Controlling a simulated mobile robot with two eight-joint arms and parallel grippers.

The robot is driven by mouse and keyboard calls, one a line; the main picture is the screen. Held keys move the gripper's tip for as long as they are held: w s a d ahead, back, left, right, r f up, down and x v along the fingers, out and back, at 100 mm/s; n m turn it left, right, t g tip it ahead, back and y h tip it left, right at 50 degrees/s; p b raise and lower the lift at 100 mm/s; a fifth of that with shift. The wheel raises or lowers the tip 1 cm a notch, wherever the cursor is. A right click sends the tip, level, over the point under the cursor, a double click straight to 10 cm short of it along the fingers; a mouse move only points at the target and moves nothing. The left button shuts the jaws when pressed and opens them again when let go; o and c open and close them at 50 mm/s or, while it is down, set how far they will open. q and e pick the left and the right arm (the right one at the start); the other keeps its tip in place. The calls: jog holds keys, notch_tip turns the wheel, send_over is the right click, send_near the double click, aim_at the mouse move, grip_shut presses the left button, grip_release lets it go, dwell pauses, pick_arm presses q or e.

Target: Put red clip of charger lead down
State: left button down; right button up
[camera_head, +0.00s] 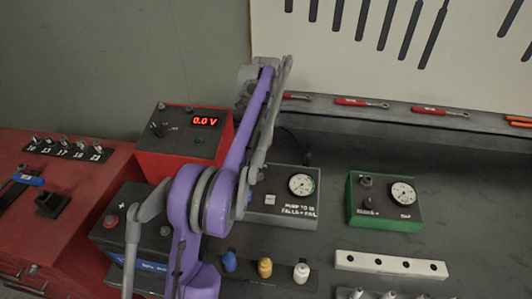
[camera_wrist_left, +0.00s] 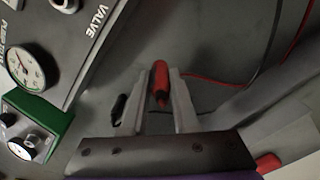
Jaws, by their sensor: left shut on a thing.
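The red clip (camera_wrist_left: 160,80) of the charger lead is in the left wrist view, held between the two pale fingers of my left gripper (camera_wrist_left: 161,100). The red lead (camera_wrist_left: 220,81) runs off to the right from near it. A black clip (camera_wrist_left: 118,108) lies just left of the fingers, apart from the red one. In the head view my purple left arm reaches up past the charger (camera_head: 186,140), which reads 0.0 V. The fingertips and the red clip cannot be made out there. My right gripper is in neither view.
A battery (camera_head: 148,245) stands in front of the charger. A grey gauge box (camera_head: 283,212) and a green gauge box (camera_head: 384,215) stand right of my arm. Several bottles and a white holed block (camera_head: 390,264) are nearer. Dark bench (camera_head: 440,180) shows clear behind the green box.

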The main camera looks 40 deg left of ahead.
pick_arm(q)
notch_tip(320, 180, down, 3)
jog(key=shift+s+r, duration=0.1)
jog(key=shift+r, duration=0.1)
jog(key=shift+f, duration=2.05)
jog(key=shift+b, duration=0.3)
jog(key=c, duration=0.7)
grip_release()
jog(key=shift+f, duration=0.1)
notch_tip(320, 180, up, 12)
jog(key=shift+r+p, duration=0.15)
jog(key=shift+p, duration=0.7)
